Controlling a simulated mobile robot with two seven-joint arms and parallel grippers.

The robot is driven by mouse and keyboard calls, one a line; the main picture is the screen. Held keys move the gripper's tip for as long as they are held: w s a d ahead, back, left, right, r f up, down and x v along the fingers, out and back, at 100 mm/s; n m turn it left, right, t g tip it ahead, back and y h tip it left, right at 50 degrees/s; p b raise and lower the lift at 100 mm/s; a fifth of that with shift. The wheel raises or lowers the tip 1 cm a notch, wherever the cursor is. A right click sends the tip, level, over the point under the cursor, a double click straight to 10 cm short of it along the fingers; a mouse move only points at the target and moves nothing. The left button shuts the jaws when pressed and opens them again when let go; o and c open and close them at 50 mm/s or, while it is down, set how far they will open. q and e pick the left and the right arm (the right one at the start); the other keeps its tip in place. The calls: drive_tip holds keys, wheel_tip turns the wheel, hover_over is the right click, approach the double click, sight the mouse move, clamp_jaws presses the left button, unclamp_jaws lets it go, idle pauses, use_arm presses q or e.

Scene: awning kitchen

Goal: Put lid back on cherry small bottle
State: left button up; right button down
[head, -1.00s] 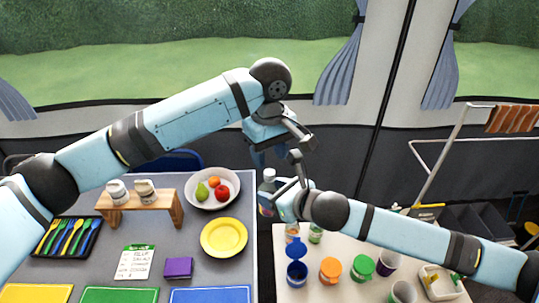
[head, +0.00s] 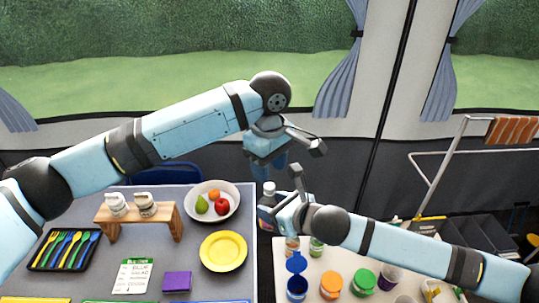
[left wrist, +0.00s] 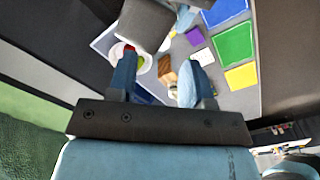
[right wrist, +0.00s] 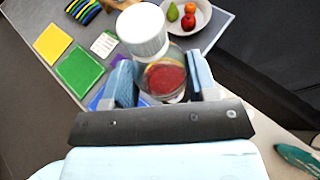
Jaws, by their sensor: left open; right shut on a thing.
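The small bottle is held in my right gripper (head: 282,196). The bottle (right wrist: 165,80) is clear with a red patch inside or on it in the right wrist view, and the gripper's fingers are on both sides of it. A white ridged lid (right wrist: 142,30) is at its top end; whether it is fully seated is unclear. In the head view the white lid (head: 269,187) shows above the bottle (head: 265,201). My left gripper (head: 291,150) is open and empty, above and close to my right gripper; its fingers are apart in the left wrist view (left wrist: 157,65).
A fruit bowl (head: 230,209), yellow plate (head: 223,251) and wooden stand (head: 176,222) with two white-topped jars are on the grey table. On the right-hand table are a blue container (head: 297,287), orange lid (head: 331,285), green lid (head: 362,276) and a patterned cup (head: 389,276).

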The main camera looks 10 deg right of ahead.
sight(269, 186)
use_arm(q)
drive_tip(key=shift+f, duration=2.45)
clamp_jaws()
drive_tip(key=shift+m, duration=1.7)
drive_tip(key=shift+o, duration=0.4)
unclamp_jaws()
